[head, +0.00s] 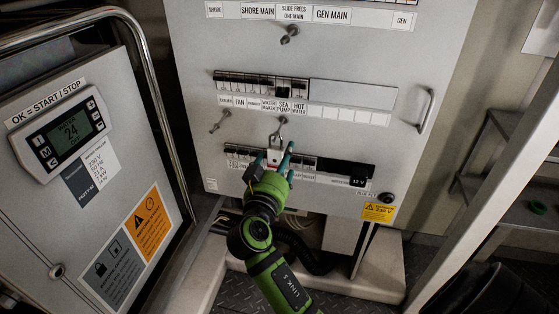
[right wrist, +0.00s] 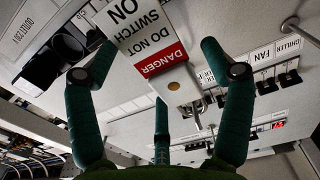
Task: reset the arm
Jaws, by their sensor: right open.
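My right arm (head: 262,240) is green and reaches up from the bottom of the head view to the lower breaker row of the panel. Its gripper (head: 277,153) has teal fingers, spread open around a white and red danger tag (head: 273,158). In the right wrist view the tag (right wrist: 150,35) reads "DANGER DO NOT SWITCH ON" and lies between the open fingers (right wrist: 160,60). I cannot tell whether any finger touches it. A metal hasp (head: 277,132) shows just above the tag in the head view. My left gripper is not in view.
The electrical panel (head: 335,150) has an upper breaker row (head: 262,86), a lower row (head: 310,166) and protruding metal latches. A grey cabinet (head: 105,190) with a display and curved rail (head: 160,95) stands left. A pale post (head: 490,170) and shelves (head: 520,215) are right.

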